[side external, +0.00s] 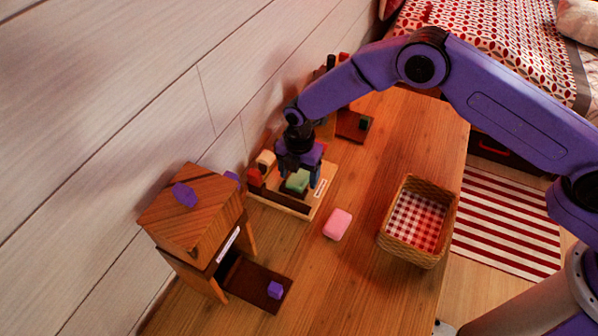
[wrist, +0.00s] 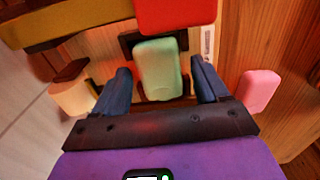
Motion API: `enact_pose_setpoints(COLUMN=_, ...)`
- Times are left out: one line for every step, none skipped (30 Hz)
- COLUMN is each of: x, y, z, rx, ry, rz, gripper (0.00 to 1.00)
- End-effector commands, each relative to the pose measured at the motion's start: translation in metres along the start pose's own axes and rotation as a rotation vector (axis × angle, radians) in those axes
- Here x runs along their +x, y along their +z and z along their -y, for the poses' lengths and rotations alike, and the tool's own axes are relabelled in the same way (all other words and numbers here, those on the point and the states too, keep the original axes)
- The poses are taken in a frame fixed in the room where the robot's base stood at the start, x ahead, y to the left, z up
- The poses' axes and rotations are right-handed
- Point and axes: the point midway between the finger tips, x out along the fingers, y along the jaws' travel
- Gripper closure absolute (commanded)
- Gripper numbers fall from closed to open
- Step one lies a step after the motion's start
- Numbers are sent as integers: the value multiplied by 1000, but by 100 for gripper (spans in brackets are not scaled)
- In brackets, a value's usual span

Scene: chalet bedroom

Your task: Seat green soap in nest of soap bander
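The green soap (side external: 298,181) lies on the soap bander (side external: 309,209), a pale wooden base with a dark front strip and a white label. In the wrist view the green soap (wrist: 158,70) is centred between my fingers, with dark pieces showing around its far end and beside it. I cannot tell if it is fully down in the nest. My gripper (side external: 299,172) is low over the bander, pointing down. Its two blue fingers (wrist: 162,85) stand apart on either side of the soap, with a small gap showing on each side.
A red block (wrist: 175,14) and a cream piece (wrist: 69,97) are close to my fingers. Pink soap (side external: 337,224) lies on the table in front. A checked-cloth basket (side external: 383,240) stands right; a wooden tower (side external: 190,220) stands left.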

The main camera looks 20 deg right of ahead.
Motion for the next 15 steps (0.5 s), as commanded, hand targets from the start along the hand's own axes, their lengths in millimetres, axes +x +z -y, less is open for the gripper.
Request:
enact_pose_setpoints(x=0, y=0, z=0, rx=0, ry=0, rz=0, gripper=26)
enact_pose_setpoints(x=0, y=0, z=0, rx=0, ry=0, rz=0, gripper=26)
enact_pose_setpoints(x=0, y=0, z=0, rx=0, ry=0, rz=0, gripper=26)
enact_pose_setpoints(x=0, y=0, z=0, rx=0, ry=0, rz=0, gripper=26)
enact_pose_setpoints(x=-1, y=0, z=0, rx=0, ry=0, rz=0, gripper=26)
enact_pose_setpoints(x=-3, y=0, z=0, rx=0, ry=0, rz=0, gripper=26)
enact_pose_setpoints(x=-5, y=0, z=0, rx=0, ry=0, rz=0, gripper=26)
enact_pose_setpoints(x=-7, y=0, z=0, rx=0, ry=1, rz=0, gripper=26)
enact_pose_setpoints(x=-12, y=0, z=0, rx=0, ry=1, rz=0, gripper=26)
enact_pose_setpoints(x=-16, y=0, z=0, rx=0, ry=1, rz=0, gripper=26)
enact_pose_setpoints(x=-20, y=0, z=-1, rx=0, ry=2, rz=0, gripper=26)
enact_pose_setpoints(x=-28, y=0, z=-1, rx=0, ry=4, rz=0, gripper=26)
enact_pose_setpoints(x=-33, y=0, z=-1, rx=1, ry=3, rz=0, gripper=26)
enact_pose_setpoints(x=-39, y=0, z=-1, rx=1, ry=3, rz=0, gripper=26)
enact_pose_setpoints(x=-48, y=0, z=-1, rx=0, ry=4, rz=0, gripper=26)
